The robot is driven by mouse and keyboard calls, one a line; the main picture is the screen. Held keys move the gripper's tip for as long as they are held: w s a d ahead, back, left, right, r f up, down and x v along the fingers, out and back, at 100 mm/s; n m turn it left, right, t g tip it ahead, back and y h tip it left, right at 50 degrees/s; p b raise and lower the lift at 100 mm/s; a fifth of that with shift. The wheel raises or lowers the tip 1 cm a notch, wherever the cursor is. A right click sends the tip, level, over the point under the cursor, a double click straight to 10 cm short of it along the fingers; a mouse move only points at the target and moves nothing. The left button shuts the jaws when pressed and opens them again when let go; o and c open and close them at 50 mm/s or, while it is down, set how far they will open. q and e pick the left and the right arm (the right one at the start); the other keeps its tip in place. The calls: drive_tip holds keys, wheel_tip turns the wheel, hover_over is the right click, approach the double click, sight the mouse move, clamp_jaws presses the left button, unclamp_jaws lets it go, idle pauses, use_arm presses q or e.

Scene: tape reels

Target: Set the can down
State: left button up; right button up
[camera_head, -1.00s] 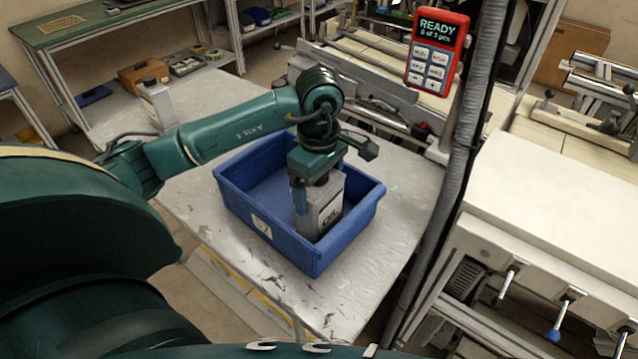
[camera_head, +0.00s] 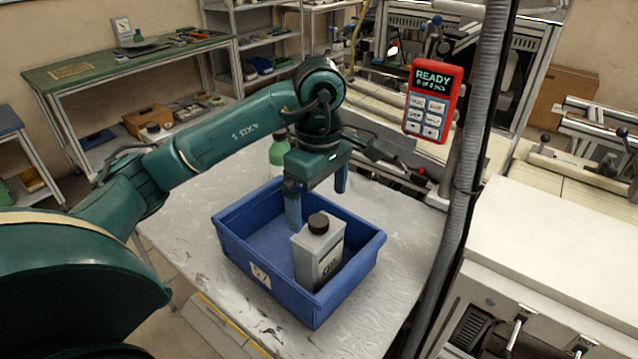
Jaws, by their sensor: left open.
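The can (camera_head: 318,256) is grey and rectangular with a black cap and a dark label that is partly hidden. It stands about upright inside the blue crate (camera_head: 244,255), towards the crate's front right. The crate's front wall hides its foot. My left gripper (camera_head: 318,208) is above the crate, behind and over the can. Its blue fingers are spread apart with nothing between them, clear of the can. My right gripper is not in view.
The crate stands on a worn grey table (camera_head: 190,262). A green bottle (camera_head: 279,155) stands behind my left arm. A red control box (camera_head: 432,100) hangs by a dark pole (camera_head: 470,150) on the right. A white-topped cabinet (camera_head: 560,245) stands at the right.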

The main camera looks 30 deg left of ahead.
use_arm(q)
wheel_tip(320, 180, up, 3)
drive_tip(key=shift+f, duration=0.2)
drive_tip(key=shift+r, duration=0.35)
